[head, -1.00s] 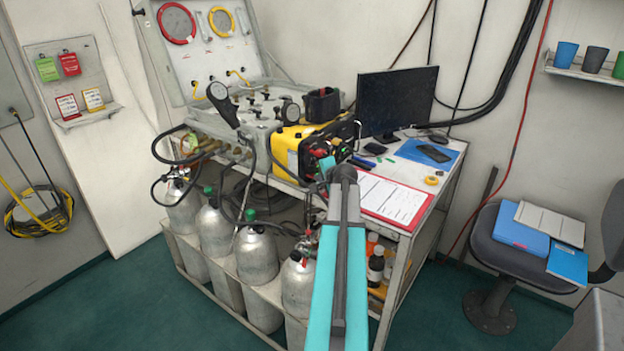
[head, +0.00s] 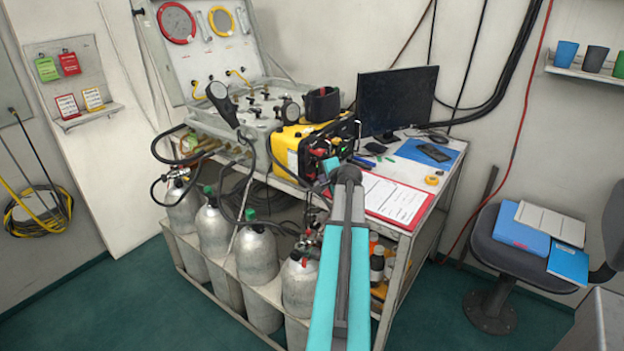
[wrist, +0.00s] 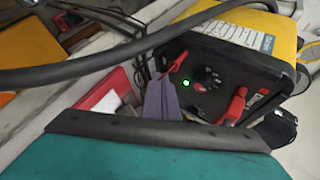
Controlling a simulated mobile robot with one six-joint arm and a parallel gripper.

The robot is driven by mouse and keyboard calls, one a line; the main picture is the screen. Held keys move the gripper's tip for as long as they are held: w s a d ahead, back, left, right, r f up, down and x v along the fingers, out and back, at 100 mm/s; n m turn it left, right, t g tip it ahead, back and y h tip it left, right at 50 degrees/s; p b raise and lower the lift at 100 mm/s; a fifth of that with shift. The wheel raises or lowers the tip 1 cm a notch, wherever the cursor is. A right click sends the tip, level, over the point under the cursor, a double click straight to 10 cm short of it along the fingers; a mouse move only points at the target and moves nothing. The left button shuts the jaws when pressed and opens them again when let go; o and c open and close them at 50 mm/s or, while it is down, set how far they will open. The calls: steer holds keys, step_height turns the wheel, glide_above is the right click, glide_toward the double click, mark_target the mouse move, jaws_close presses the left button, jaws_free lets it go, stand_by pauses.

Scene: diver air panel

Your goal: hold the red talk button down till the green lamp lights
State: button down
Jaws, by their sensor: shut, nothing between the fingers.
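The yellow talk box (head: 290,142) stands at the bench's front edge; its black front panel also shows in the wrist view (wrist: 222,62). On that panel the green lamp (wrist: 187,83) glows bright green. A small dark red part, which looks like the red talk button (wrist: 200,88), sits just right of the lamp, below a black knob. My gripper (wrist: 162,83) is shut and empty, its tips left of the lamp in the wrist view and seemingly apart from the button. In the head view my arm hides most of the gripper, and the button is too small to tell.
Red plugs or levers (wrist: 235,106) stick out of the panel's right side. A dark hose (wrist: 120,60) crosses close before the wrist camera. A red clipboard (head: 395,200) lies right of the box. Gas cylinders (head: 255,257) stand below the bench front.

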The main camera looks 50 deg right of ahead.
steer(key=shift+s, duration=0.1)
steer(key=shift+s+b, duration=0.6)
steer(key=shift+s, duration=1.85)
